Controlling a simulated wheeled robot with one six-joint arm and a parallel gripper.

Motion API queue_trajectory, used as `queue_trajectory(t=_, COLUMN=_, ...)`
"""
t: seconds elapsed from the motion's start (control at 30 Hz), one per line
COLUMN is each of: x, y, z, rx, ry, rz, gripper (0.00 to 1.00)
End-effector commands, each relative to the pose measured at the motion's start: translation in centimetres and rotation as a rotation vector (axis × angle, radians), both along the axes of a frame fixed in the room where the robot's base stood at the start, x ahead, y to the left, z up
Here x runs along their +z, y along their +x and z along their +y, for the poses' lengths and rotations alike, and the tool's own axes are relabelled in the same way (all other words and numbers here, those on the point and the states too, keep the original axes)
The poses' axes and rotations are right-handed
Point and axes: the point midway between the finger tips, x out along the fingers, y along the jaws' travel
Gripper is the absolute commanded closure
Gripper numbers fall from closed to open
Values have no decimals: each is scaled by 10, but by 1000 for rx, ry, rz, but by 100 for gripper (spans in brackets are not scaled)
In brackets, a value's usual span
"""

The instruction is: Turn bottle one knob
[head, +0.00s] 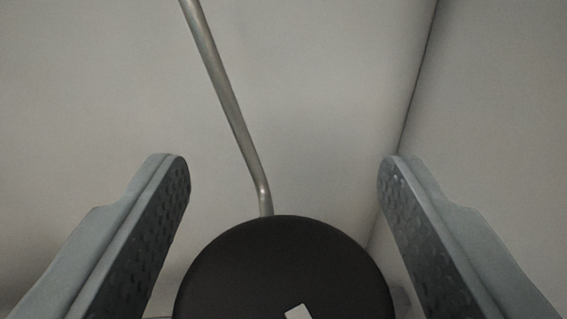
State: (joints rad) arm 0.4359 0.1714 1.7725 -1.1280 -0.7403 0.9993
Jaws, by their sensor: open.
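A round black knob (270,262) with a small white mark (298,312) shows at the bottom middle of the head view. Its lower part is cut off by the frame edge. My gripper (283,170) is open, with one grey padded finger on each side of the knob in the picture. The fingertips appear above the knob's top edge in the picture, and no clear contact with it shows. No bottle can be made out, and I cannot tell which bottle the knob belongs to.
A thin metal tube (228,105) runs from the upper left down to behind the knob, bending near its lower end. Plain grey walls (330,70) stand behind, meeting in a corner at the right. The space between the fingers above the knob holds only the tube.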

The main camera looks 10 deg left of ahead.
Motion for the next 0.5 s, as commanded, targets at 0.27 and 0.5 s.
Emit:
queue_trajectory(t=0.27, x=0, y=1, z=0, rx=0, ry=0, rz=0, gripper=45)
queue_trajectory(t=0.5, x=0, y=0, z=0, rx=0, ry=0, rz=0, gripper=83)
